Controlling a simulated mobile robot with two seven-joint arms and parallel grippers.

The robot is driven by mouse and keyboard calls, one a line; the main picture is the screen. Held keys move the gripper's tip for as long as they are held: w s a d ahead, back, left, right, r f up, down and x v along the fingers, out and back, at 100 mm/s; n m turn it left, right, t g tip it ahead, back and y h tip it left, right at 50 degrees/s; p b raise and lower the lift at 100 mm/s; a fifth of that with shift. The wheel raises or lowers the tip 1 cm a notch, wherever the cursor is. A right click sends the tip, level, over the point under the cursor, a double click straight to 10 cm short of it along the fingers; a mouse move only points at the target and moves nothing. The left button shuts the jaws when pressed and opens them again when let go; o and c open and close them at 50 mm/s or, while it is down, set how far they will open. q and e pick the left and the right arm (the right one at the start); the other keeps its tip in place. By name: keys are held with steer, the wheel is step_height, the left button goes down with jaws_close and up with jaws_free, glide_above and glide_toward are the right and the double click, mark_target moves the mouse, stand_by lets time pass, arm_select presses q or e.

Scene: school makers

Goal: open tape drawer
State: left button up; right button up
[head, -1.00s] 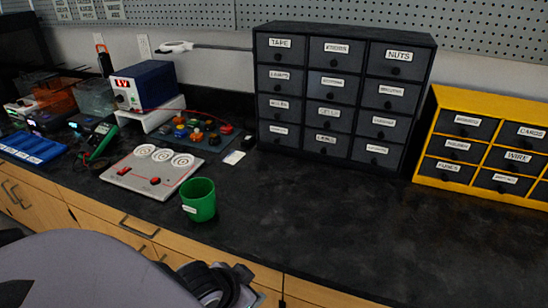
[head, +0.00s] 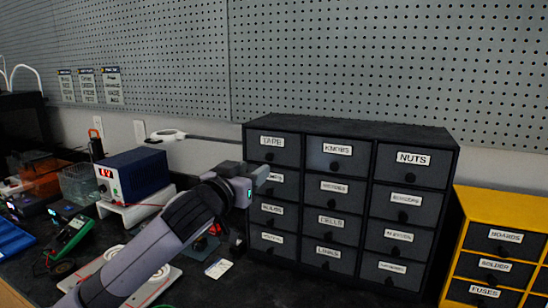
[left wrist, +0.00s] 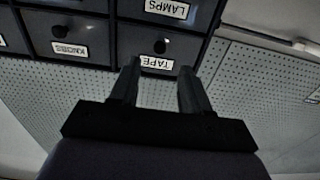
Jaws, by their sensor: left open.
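The tape drawer (head: 285,154) is the top-left drawer of the dark cabinet (head: 350,130), labelled TAPE, and looks closed. In the left wrist view, which is upside down, the tape drawer (left wrist: 185,52) shows with its label and dark round knob (left wrist: 160,46). My left gripper (head: 264,174) is in front of the cabinet's left column, around the lower part of the tape drawer. In the left wrist view, my left gripper (left wrist: 159,70) is open, its fingers apart on either side of the label and knob, with nothing between them. My right gripper is out of view.
Lamps (left wrist: 166,10) and knobs (head: 338,160) drawers adjoin the tape drawer. A yellow drawer cabinet (head: 462,235) stands to the right. A blue power supply (head: 134,175) and small electronics fill the bench's left. A pegboard wall (head: 340,60) rises behind.

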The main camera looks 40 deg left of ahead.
mark_target(268, 159)
arm_select(q)
steer(key=shift+p+x, duration=0.75)
steer(key=shift+x, duration=2.85)
jaws_close()
